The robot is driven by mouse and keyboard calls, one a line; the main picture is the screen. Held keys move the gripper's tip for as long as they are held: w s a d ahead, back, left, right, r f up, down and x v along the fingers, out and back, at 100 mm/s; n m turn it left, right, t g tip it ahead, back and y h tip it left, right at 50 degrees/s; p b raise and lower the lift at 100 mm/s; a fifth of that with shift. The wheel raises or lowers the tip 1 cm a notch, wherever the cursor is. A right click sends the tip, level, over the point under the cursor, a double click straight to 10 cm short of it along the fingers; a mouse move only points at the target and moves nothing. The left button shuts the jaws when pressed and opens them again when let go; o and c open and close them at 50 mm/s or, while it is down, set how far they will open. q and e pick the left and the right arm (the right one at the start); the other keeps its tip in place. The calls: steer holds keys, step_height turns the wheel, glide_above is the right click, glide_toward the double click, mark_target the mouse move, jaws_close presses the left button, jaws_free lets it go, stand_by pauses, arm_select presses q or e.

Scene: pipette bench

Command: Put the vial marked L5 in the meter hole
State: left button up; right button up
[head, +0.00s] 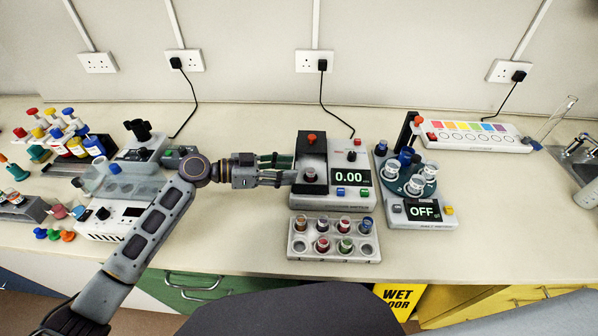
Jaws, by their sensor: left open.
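The meter (345,199) is a white and black box with a display reading 0.00. A small round vial-like top (310,174) shows at its hole, on the dark left part; its marking is too small to read. My left gripper (293,170) reaches in from the left, its fingers open at the meter's left edge, just beside that top. I cannot tell whether the fingers touch it. The white vial rack (333,255) stands in front of the meter with several coloured-cap vials and some empty holes. I cannot read which is L5. My right gripper is out of view.
A device reading OFF with a round carousel of cups (408,182) stands right of the meter. A colour-chart box (478,137) is behind it. Bottles (75,147) and instruments (115,215) crowd the left. The bench front is clear right of the rack.

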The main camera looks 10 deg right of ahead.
arm_select(q)
steer(key=shift+b+v, duration=0.3)
steer(key=shift+v, duration=2)
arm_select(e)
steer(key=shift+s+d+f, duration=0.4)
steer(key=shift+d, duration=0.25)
arm_select(q)
steer(key=shift+r, duration=0.1)
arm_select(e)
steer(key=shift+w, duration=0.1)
